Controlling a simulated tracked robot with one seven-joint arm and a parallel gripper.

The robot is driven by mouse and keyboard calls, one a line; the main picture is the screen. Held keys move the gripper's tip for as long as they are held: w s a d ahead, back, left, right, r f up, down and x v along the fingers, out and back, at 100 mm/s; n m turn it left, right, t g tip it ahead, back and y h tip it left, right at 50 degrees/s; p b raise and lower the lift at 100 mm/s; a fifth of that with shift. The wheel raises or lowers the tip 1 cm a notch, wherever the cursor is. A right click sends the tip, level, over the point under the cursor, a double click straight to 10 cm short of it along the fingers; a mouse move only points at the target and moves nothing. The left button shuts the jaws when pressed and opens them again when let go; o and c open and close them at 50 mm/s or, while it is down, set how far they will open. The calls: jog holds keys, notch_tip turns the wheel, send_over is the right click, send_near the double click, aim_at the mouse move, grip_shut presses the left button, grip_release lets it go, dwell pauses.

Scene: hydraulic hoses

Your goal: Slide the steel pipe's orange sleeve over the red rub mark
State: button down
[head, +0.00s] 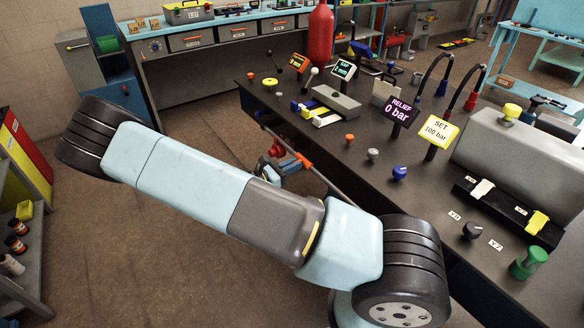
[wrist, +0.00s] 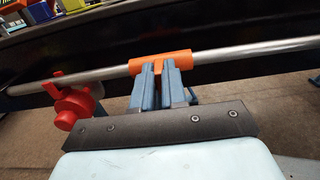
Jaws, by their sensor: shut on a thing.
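The steel pipe (wrist: 225,54) runs across the wrist view, sloping up to the right, and shows in the head view (head: 325,181) along the bench's near side. The orange sleeve (wrist: 178,57) is around the pipe. My gripper (wrist: 159,72) is shut on the sleeve, with its blue fingers on the near side of it. The fingers hide part of the sleeve. In the head view my gripper (head: 287,166) is beyond my arm, beside the bench edge. I cannot make out a red rub mark on the bare pipe in either view.
A red valve-like part with a handle (wrist: 72,103) sits at the pipe, left of my gripper in the wrist view. The dark bench (head: 330,150) carries knobs, hoses and gauge displays, including a purple RELIEF display (head: 401,110). Open brown floor (head: 150,240) lies left of my arm.

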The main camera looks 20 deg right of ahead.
jog(key=c, duration=1.2)
grip_release()
jog(key=shift+o, duration=0.2)
jog(key=v, duration=1.4)
jog(key=shift+d, duration=0.1)
jog(key=s+d+r+m+g+y, duration=0.45)
jog(key=r+m+y, duration=0.2)
jog(key=r, duration=0.45)
jog(key=s+d+r+m+g+y, duration=0.3)
jog(key=s+d+r+m+y, duration=0.25)
jog(key=r, duration=0.45)
jog(key=s+d+r+m+t+y, duration=0.2)
jog(key=s+r+m+t, duration=0.1)
jog(key=s+r, duration=0.4)
jog(key=s+d+r+m+t+y, duration=0.2)
jog(key=s+r+m, duration=0.4)
jog(key=r, duration=0.4)
jog(key=shift+s+d+r+m+t+y, duration=0.25)
jog(key=shift+s+t+y, duration=0.35)
jog(key=shift+t, duration=0.65)
